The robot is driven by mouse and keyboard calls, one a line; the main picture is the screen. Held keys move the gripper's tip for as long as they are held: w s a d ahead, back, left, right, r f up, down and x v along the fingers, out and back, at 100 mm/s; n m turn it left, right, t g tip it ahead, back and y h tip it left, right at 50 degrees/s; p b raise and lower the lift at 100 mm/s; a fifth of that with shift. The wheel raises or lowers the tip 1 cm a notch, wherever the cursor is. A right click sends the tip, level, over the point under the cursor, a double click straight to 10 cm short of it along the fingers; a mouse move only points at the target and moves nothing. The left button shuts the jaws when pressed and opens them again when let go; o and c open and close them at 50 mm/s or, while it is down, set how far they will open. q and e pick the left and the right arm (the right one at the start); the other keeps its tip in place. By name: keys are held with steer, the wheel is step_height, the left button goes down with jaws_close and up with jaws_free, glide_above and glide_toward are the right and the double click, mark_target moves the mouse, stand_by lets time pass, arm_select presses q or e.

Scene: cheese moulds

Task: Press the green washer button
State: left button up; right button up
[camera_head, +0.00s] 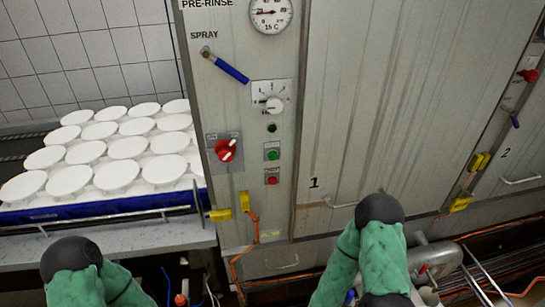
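The green button (272,154) sits on a small square plate on the washer's grey control panel (228,110), left of the door marked 1. Nothing covers or touches it. My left arm (75,275) shows at the bottom left with a green sleeve and a black rounded joint. My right arm (380,255) shows at the bottom, right of the panel, below and to the right of the button. Neither gripper can be seen.
A small dark green round piece (272,128) is above the button and a red button (272,180) below it. A red rotary switch (226,150) is to the left. White round moulds (116,175) fill a blue-edged rack at left. Pipes (436,257) lie at the lower right.

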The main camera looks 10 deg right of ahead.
steer(key=shift+c, duration=0.3)
jaws_close()
stand_by(1.0)
